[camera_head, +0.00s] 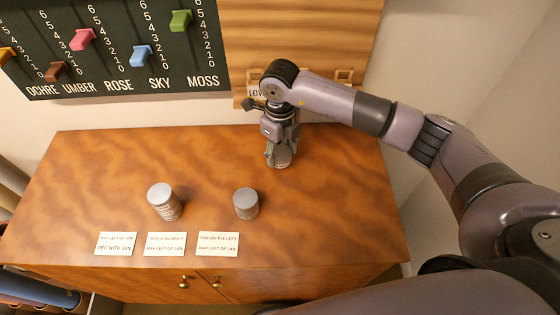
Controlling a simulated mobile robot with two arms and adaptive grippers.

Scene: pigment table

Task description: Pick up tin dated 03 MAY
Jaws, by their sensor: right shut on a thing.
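My right gripper (278,152) reaches down over the back right of the wooden table and is shut on a grey tin (283,160), which is partly hidden by the fingers. I cannot tell whether that tin touches the table. A larger grey tin (164,202) stands left of centre with small print on its side. A smaller grey tin (246,204) stands to its right. The dates on the tins are too small or hidden to read, so I cannot tell which is 03 MAY. My left gripper is not in view.
Three printed cards, a left card (116,244), a middle card (165,244) and a right card (218,244), lie along the front of the table (340,215). A dark slider board (110,60) and a wooden panel (300,35) are behind. The table's right side is clear.

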